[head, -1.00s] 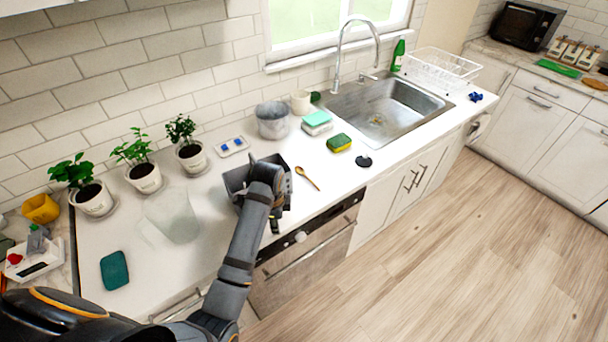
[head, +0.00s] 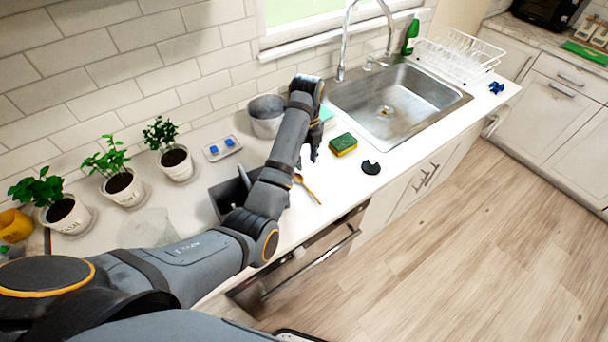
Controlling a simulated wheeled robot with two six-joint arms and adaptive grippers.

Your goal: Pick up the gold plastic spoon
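The gold spoon (head: 309,190) lies on the white counter near its front edge, just right of my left arm. Its bowl end is close to the arm and its handle points toward the lower right. My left gripper (head: 308,157) is beyond the spoon, toward the sink, with its fingers pointing down over the counter. The fingers look apart, with nothing visible between them. My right gripper is not in view.
A dark grey box (head: 226,198) stands left of the spoon, partly behind my arm. A metal pot (head: 266,126) is behind the gripper. A green-yellow sponge (head: 343,144) and a black round item (head: 371,167) lie to the right, before the sink (head: 398,112).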

